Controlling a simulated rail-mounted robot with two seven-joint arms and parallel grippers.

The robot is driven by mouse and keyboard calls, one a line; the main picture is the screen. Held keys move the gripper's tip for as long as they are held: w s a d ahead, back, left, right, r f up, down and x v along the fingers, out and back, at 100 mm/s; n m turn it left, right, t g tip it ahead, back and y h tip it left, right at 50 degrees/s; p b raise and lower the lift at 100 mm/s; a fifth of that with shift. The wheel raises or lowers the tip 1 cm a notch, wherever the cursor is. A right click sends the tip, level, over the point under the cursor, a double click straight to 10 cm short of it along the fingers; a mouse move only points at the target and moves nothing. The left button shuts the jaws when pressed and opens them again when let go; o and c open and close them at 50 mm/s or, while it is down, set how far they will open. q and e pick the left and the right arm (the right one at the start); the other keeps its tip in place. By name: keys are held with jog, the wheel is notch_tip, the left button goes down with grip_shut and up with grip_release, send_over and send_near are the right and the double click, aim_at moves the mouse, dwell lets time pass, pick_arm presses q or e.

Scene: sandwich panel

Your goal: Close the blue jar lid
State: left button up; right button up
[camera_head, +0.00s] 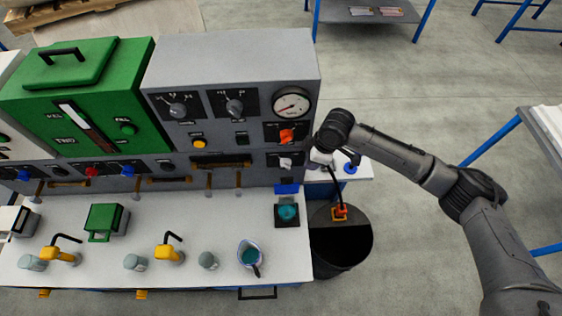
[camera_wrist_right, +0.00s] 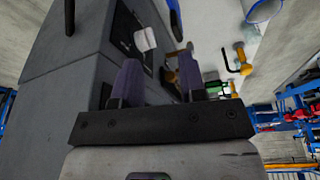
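A round teal-blue item (camera_head: 288,213) sits on a dark square plate at the right end of the white bench; it may be the jar or its lid, but I cannot tell which. A jug (camera_head: 249,256) with teal contents stands left of it and nearer. My right gripper (camera_head: 320,158) is beside the grey panel's right end, above and right of the teal item. In the right wrist view my right gripper (camera_wrist_right: 158,78) has its two fingers apart with nothing between them, near the panel's side. My left gripper is not in view.
The grey instrument panel (camera_head: 230,70) and green box (camera_head: 90,95) stand behind the white bench (camera_head: 200,285). Small grey jars (camera_head: 208,260) and yellow tools (camera_head: 170,252) stand on it. A black bin (camera_head: 340,255) is right of the bench. Open floor lies farther right.

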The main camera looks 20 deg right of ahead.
aim_at(288, 178)
jog(key=a+f, duration=0.2)
jog(key=f, duration=0.2)
jog(key=w+a+f+n+y, duration=0.1)
jog(key=a+f, duration=0.1)
jog(key=f, duration=0.2)
jog(key=a+f+n+y, duration=0.1)
jog(key=a+f, duration=0.2)
jog(key=f, duration=0.1)
jog(key=shift+w+f+p, duration=0.25)
jog(key=shift+p, duration=0.05)
grip_shut()
dwell(0.3)
